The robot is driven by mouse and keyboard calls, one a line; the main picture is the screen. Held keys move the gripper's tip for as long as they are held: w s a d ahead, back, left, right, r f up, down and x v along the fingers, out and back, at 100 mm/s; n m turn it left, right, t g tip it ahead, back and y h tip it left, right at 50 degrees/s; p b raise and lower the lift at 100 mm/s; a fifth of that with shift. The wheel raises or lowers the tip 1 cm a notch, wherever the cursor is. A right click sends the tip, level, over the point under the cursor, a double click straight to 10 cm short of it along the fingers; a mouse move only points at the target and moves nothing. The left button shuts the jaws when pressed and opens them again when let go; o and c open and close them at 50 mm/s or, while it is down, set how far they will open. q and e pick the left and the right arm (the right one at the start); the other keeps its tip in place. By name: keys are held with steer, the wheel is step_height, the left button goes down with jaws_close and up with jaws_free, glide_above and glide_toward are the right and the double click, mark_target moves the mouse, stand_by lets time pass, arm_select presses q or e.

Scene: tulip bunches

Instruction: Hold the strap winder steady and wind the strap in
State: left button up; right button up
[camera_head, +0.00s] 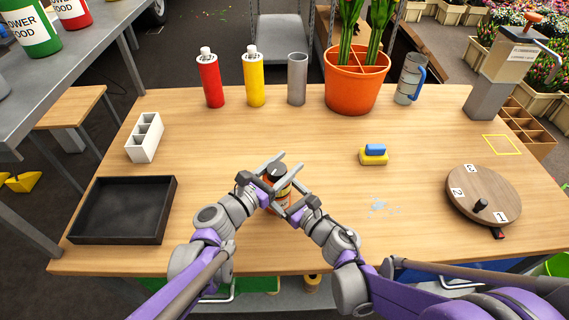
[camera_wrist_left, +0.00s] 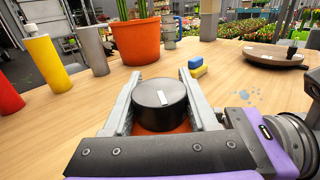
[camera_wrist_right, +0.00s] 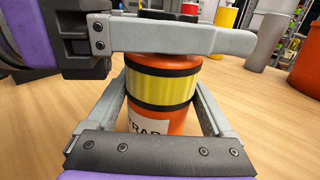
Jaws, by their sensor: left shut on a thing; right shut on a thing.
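The strap winder (camera_head: 284,181) stands upright near the table's front middle. It is an orange cylinder with a yellow band between black rings, a white label and a black knob (camera_wrist_left: 158,98) on top. My left gripper (camera_head: 290,163) is shut on the black knob, one finger on each side; a short white mark shows on the knob's top. My right gripper (camera_wrist_right: 164,110) is shut on the orange body lower down, below my left gripper. The fingers hide parts of the body, and no loose strap end shows.
A black tray (camera_head: 124,240) lies at left, a white divided holder (camera_head: 145,137) behind it. A yellow and blue block (camera_head: 374,155) and a numbered round wooden board (camera_head: 484,194) are at right. Bottles, a grey cylinder and an orange pot (camera_head: 356,82) line the back.

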arm_select(q)
steer(key=m+g+h, duration=0.3)
steer(key=shift+s+d+g, duration=0.2)
steer(key=shift+s+g, duration=0.05)
steer(key=shift+g, duration=0.05)
steer(key=m+g+h, duration=0.1)
steer(key=g, duration=0.1)
steer(key=s+m+g+h, duration=0.1)
steer(key=m+g, duration=0.1)
steer(key=g, duration=0.1)
steer(key=shift+d+m, duration=0.2)
steer(key=shift+m, duration=0.1)
steer(key=m+g, duration=0.2)
steer(key=g, duration=0.2)
steer(key=s+m+g, duration=0.1)
steer(key=m+g, duration=0.2)
steer(key=g, duration=0.1)
steer(key=shift+s+d, duration=0.1)
steer(key=shift+s, duration=0.1)
arm_select(e)
steer(key=shift+a, duration=0.1)
arm_select(q)
steer(key=shift+s+m+g, duration=0.1)
steer(key=shift+m+g, duration=0.2)
steer(key=shift+g, duration=0.2)
steer(key=o, duration=1.4)
steer(key=v, duration=1.2)
steer(key=shift+f, duration=0.15)
